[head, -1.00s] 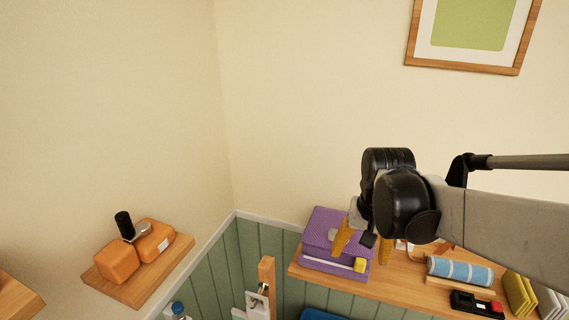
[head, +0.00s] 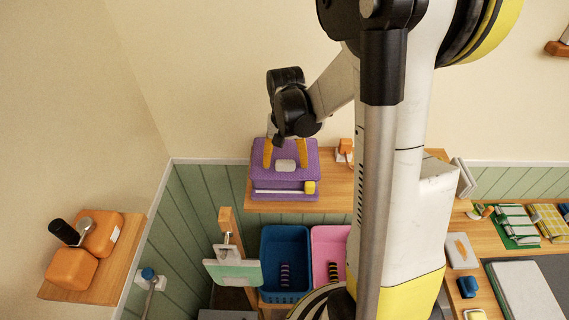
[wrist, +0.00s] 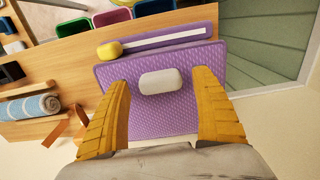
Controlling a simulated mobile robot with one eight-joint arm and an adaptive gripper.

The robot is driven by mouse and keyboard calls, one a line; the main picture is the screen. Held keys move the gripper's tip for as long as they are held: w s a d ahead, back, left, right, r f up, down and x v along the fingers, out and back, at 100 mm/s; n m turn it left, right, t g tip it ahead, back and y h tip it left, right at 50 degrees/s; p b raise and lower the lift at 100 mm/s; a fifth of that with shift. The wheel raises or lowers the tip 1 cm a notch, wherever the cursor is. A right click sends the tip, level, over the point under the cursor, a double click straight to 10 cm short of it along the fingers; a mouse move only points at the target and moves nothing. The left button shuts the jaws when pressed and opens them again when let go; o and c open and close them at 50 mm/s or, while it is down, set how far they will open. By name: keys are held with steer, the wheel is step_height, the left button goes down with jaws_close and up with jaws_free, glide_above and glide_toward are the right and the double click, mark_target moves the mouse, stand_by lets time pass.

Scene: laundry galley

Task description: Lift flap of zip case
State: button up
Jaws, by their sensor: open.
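The zip case (head: 262,178) is a purple box on the wooden shelf in the head view. Its textured top lies flat and looks closed. A pale rounded tab (head: 285,165) sits on the top, and a white strip with a yellow block (head: 310,187) runs along the front side. My gripper (head: 284,152) is over the case, its yellow fingers apart. In the wrist view, the case (wrist: 185,113) lies beyond the open gripper (wrist: 165,88), and the pale tab (wrist: 160,81) is between the fingertips, with clear space on both sides. Whether the fingertips touch the top I cannot tell.
The wooden shelf (head: 335,185) extends right of the case. A blue roll (wrist: 28,107) lies on it. Below stand a blue bin (head: 285,240) and a pink bin (head: 325,243). The wall is close behind the case. Orange containers (head: 100,235) stand on a left shelf.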

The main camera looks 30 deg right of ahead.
steer(key=shift+f, duration=0.55)
steer(key=shift+c, duration=0.2)
steer(key=c, duration=1.4)
steer(key=shift+w+d+r, duration=0.1)
steer(key=shift+w+r, duration=0.1)
steer(key=shift+r, duration=0.6)
steer(key=w+r, duration=0.1)
steer(key=d+r, duration=0.1)
steer(key=r, duration=0.1)
steer(key=w+d+r, duration=0.1)
steer(key=r, duration=0.1)
steer(key=shift+w+r+p, duration=0.1)
steer(key=shift+w+p, duration=0.2)
steer(key=shift+w, duration=0.05)
steer(key=shift+w+d+r+b, duration=0.15)
steer(key=shift+w+d+r, duration=0.5)
steer(key=shift+w, duration=0.4)
steer(key=shift+w+d+r+b, duration=0.1)
steer(key=shift+w+d+r, duration=0.6)
steer(key=shift+w, duration=0.4)
steer(key=shift+w+d+r+b, duration=0.15)
steer(key=shift+w+d+r, duration=0.35)
steer(key=shift+w+d, duration=0.4)
steer(key=shift+w+a, duration=0.15)
